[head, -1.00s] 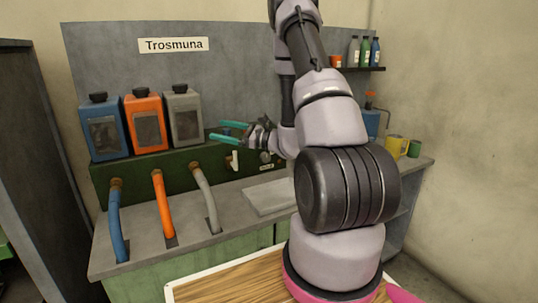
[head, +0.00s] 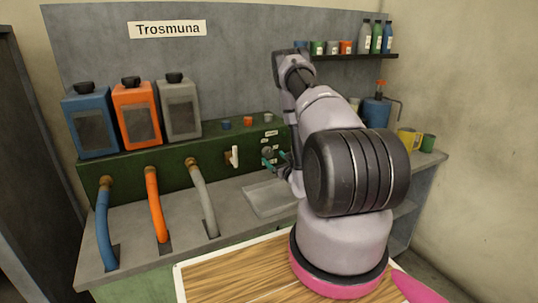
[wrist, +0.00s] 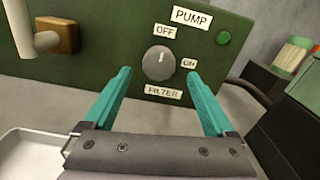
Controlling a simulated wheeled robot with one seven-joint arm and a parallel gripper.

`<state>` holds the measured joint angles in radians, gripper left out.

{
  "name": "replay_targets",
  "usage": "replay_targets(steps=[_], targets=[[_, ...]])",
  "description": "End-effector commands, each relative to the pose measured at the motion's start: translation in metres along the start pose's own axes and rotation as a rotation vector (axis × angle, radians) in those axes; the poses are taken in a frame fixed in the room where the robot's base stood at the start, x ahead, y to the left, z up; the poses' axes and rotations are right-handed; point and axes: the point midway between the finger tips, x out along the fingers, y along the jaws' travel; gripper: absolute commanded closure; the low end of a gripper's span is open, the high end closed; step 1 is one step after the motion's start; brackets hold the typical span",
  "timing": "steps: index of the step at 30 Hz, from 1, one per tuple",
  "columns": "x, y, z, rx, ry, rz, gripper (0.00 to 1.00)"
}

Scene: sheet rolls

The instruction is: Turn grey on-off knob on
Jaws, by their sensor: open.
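The grey on-off knob (wrist: 159,65) is on the dark green panel (wrist: 95,60), centred between my fingertips in the wrist view. Its pale pointer mark points up, towards the OFF label (wrist: 165,30). The ON label (wrist: 189,63) is to its right and the FILTER label (wrist: 163,92) below it. My gripper (wrist: 158,73) is open, with one teal finger to each side of the knob in the picture. I cannot tell how far the fingertips are from the panel. In the head view my gripper (head: 274,160) is small, in front of the panel's right part.
A PUMP label (wrist: 191,17) and a green button (wrist: 223,38) are above right of the knob. A white lever (head: 235,157) sticks out left of it. A shallow grey tray (head: 268,198) lies below. Blue, orange and grey hoses (head: 203,195) stand further left.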

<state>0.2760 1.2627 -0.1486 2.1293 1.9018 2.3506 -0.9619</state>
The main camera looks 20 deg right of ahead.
Motion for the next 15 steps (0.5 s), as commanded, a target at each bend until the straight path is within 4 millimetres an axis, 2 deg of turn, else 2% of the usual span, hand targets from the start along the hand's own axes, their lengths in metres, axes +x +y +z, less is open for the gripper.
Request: replay_targets(steps=[3,7,15], targets=[[0.023,0.001,0.001,-0.002,-0.003,0.002,0.10],[0.041,0.001,0.000,-0.001,-0.002,0.003,0.10],[0.053,0.001,0.000,0.001,0.000,0.003,0.10]])
